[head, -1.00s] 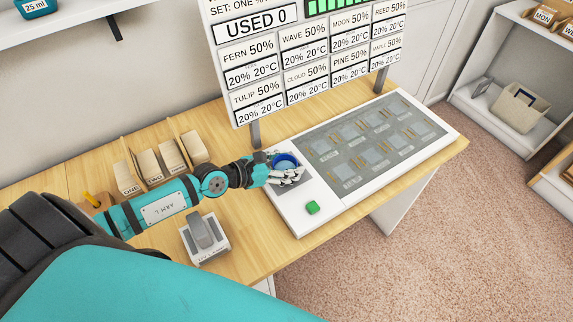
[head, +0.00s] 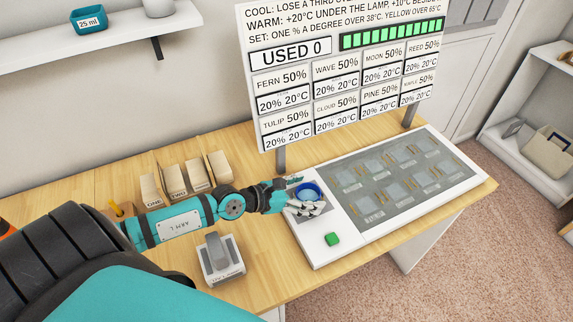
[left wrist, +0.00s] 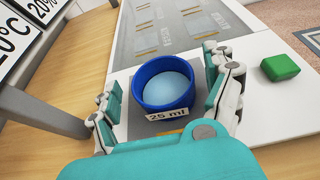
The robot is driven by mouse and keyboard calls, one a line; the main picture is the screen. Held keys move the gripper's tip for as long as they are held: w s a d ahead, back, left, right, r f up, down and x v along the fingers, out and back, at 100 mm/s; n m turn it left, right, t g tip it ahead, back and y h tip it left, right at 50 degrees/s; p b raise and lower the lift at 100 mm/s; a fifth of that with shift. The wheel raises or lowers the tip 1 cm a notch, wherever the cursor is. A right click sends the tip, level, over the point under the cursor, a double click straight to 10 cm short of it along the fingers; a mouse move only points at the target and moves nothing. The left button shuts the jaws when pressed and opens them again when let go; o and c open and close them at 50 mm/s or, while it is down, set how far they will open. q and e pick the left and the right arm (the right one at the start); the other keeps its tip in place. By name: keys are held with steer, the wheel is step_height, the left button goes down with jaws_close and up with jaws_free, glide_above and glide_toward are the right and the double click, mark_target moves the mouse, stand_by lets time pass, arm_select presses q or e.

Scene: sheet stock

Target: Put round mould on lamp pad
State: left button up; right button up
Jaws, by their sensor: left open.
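The round mould (head: 308,191) is a blue ring-shaped cup with pale blue inside. It sits upright on a small grey pad at the left part of the white board (head: 335,260). In the left wrist view the mould (left wrist: 165,82) carries a "25 ml" label, and the grey pad (left wrist: 175,132) shows around its base. My left gripper (head: 305,206) is open, with its fingers on both sides of the mould. I cannot tell whether they touch it. My right gripper is not in view.
A green button (head: 332,239) is on the board's front corner. A dark panel (head: 395,170) with several slots fills its right side. A grey device (head: 220,258) stands at the table front. Labelled upright blocks (head: 172,180) and a sign (head: 345,70) stand behind. A teal 25 ml container (head: 88,18) sits on the shelf.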

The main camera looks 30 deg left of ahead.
arm_select(q)
steer(key=v, duration=0.6)
steer(key=b+v, duration=0.1)
steer(key=v, duration=0.2)
steer(key=shift+s+f, duration=0.2)
steer(key=shift+s+a+r+b, duration=0.35)
steer(key=shift+s+r, duration=0.2)
steer(key=shift+s, duration=0.05)
